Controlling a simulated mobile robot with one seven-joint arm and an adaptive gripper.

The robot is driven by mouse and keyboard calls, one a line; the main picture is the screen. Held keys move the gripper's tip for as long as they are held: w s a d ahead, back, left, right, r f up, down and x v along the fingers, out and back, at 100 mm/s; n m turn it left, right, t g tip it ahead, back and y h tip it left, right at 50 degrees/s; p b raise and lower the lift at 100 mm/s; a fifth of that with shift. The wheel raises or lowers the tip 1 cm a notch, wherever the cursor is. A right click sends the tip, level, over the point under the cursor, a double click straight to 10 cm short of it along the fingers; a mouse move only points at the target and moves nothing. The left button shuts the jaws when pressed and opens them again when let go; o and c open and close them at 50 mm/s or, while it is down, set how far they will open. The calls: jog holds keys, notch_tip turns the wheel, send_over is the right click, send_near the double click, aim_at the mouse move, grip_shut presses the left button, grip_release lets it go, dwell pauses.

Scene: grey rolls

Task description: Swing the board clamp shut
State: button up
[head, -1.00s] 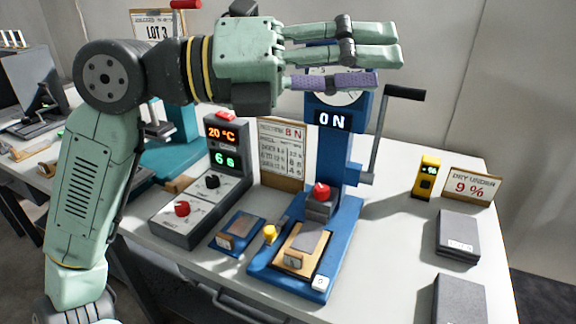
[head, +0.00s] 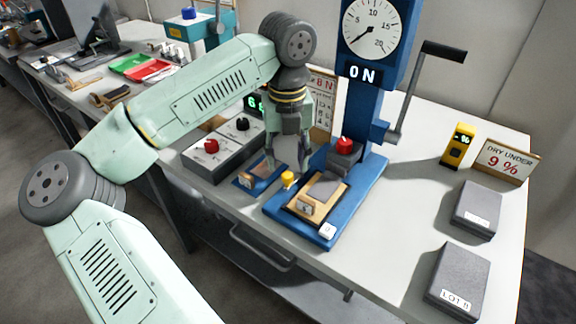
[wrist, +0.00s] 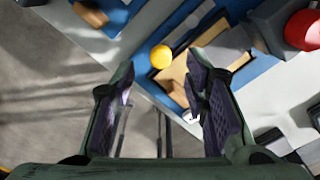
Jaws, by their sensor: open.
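A yellow knob (head: 288,179), which looks like the board clamp's handle, stands at the left edge of the blue press base (head: 322,235). Beside it a wooden board (head: 306,208) with a grey piece lies on the base. My gripper (head: 285,165) points down just above and behind the knob, partly over the blue plate. In the wrist view my gripper (wrist: 160,85) is open and empty. The yellow knob (wrist: 161,56) shows ahead, in line with the gap between the fingers. The board (wrist: 185,80) is partly hidden by the right finger.
A red knob (head: 344,145) sits on a grey block behind the board. The blue press column (head: 355,110) and its crank (head: 412,95) rise behind. A control box (head: 215,148) stands left.

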aim_at(288, 175)
jog(key=shift+f, duration=1.9)
jog(key=shift+c, duration=0.3)
grip_shut()
